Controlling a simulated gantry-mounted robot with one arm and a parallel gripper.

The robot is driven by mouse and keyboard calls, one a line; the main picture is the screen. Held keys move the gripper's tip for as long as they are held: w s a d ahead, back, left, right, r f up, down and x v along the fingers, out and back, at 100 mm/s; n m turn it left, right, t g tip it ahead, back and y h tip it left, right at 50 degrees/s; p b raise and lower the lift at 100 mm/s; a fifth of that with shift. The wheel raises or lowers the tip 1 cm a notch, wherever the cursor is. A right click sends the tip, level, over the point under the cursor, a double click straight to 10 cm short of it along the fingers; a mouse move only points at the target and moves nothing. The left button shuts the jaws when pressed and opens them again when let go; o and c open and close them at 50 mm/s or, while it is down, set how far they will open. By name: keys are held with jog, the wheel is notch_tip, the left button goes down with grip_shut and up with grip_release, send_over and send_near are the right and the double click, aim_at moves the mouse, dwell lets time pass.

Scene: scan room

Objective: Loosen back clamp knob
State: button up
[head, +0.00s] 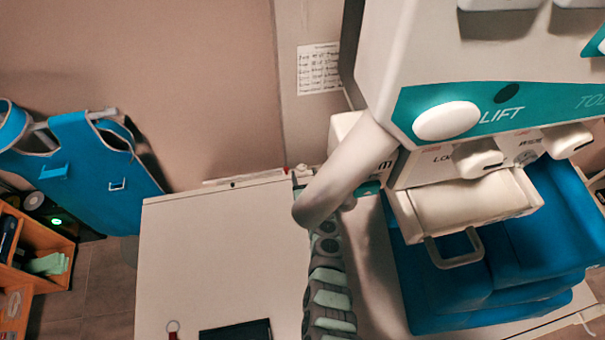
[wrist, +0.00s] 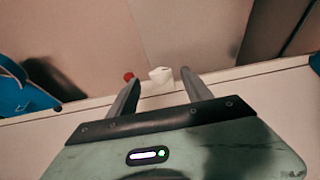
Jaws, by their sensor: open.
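In the wrist view, my gripper (wrist: 160,76) is open and its two fingers point toward the back edge of the white counter (wrist: 40,133). A small white piece (wrist: 160,74) shows between the fingertips, and a small red round piece (wrist: 128,76) shows just left of the left fingertip. Which of them is the clamp knob I cannot tell. No contact with the fingers is clear. In the head view, a tiny red spot (head: 286,170) and a small pale piece (head: 302,171) show at the counter's back edge. My gripper cannot be made out there.
A white machine with a teal LIFT panel (head: 480,115) and a thick pale tube fill the right, above blue cushions (head: 455,275). A dark flat item (head: 235,331) and a red key tag (head: 172,326) lie at the counter's front. Blue garments (head: 95,150) hang left. The counter's middle is clear.

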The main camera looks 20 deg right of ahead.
aim_at(302, 168)
jog(key=b+x, duration=0.2)
jog(key=shift+w+f, duration=0.25)
jog(key=shift+f, duration=0.15)
jog(key=shift+w+d+b, duration=0.15)
jog(key=shift+w+b, duration=0.35)
jog(key=shift+w, duration=0.25)
jog(key=shift+c, duration=0.4)
grip_shut()
